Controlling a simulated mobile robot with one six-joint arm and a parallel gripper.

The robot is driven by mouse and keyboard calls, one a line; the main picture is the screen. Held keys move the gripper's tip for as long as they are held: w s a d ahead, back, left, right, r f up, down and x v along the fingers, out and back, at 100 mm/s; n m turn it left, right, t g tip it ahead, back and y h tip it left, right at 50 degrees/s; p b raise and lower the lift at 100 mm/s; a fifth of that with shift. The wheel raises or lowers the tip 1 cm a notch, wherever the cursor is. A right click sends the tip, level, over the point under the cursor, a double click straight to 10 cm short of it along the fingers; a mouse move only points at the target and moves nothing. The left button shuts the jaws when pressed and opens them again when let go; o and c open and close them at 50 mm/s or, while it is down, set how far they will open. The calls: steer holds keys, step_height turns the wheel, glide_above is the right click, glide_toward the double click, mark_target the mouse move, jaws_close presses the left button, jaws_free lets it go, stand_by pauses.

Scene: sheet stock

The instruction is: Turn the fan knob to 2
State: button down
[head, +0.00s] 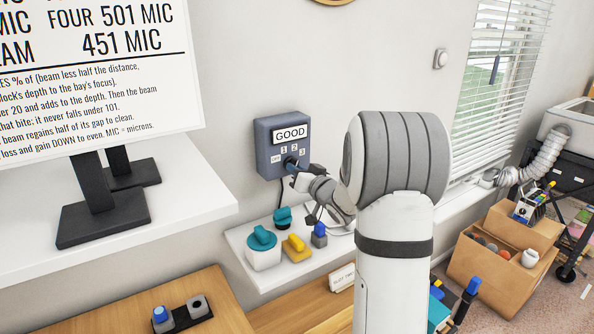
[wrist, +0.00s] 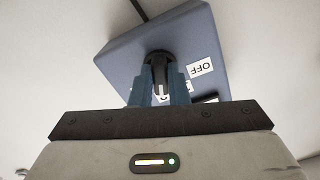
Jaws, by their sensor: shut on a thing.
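My gripper (head: 291,167) reaches the box's front and largely covers the knob in the head view. In the wrist view the box is upside down, and the blue fingers of my gripper (wrist: 159,80) are shut on both sides of the black knob (wrist: 157,68). A white line on the knob points down there, toward a label mostly hidden between the fingers. The OFF label (wrist: 201,68) is to the right.
Below the box, a white shelf (head: 238,239) holds a teal-lidded jar (head: 263,255), a yellow item (head: 296,247) and a blue-topped item (head: 319,235). A sign on a black stand (head: 103,216) is at left. A window with blinds (head: 495,75) is at right.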

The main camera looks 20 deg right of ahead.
steer(key=c, duration=1.4)
jaws_free()
steer(key=s+d+b, duration=0.1)
steer(key=s, duration=0.6)
steer(key=shift+s+d+b, duration=0.25)
steer(key=shift+s+b, duration=0.1)
steer(key=s+a+f+g+h, duration=0.1)
steer(key=s+a+g, duration=0.4)
steer(key=s, duration=0.5)
steer(key=s+a+f+n+g+h, duration=0.1)
steer(key=s+a+f+g, duration=0.3)
steer(key=s, duration=0.6)
steer(key=s+a+f+g+h, duration=0.1)
steer(key=s+a+g, duration=0.4)
steer(key=s, duration=0.5)
steer(key=shift+a+f+n+g, duration=0.3)
steer(key=shift+a+f+n, duration=0.1)
steer(key=shift+a+f, duration=0.2)
